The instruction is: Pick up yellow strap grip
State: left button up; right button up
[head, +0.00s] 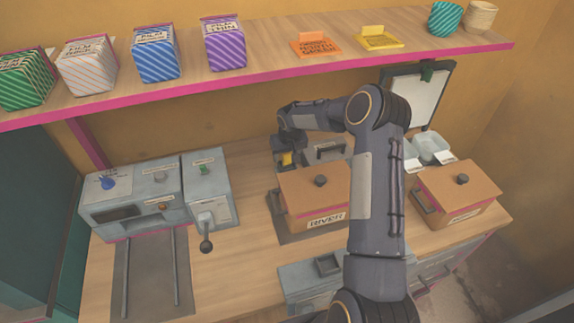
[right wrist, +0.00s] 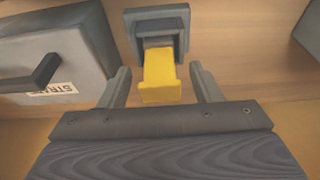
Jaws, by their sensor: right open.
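The yellow strap grip (right wrist: 161,80) sits in a small dark grey holder (right wrist: 157,22) in the right wrist view. In the head view a small patch of the yellow strap grip (head: 287,158) shows at the back of the bench. My right gripper (right wrist: 160,86) is open, with one finger on each side of the yellow grip and visible gaps between. In the head view my right gripper (head: 285,146) is small and partly hidden by its own dark parts. My left gripper is not in view.
A grey box labelled STRAP (right wrist: 50,55) with a dark handle stands left of the grip in the wrist view. A wooden box labelled RIVER (head: 312,190) and a grey press machine (head: 135,195) stand on the bench. A pink-edged shelf (head: 270,65) runs above.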

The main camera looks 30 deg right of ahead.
jog(key=shift+w+f, duration=0.1)
jog(key=shift+f, duration=0.2)
jog(key=shift+c, duration=0.5)
jog(key=c, duration=1)
jog(key=shift+r, duration=0.1)
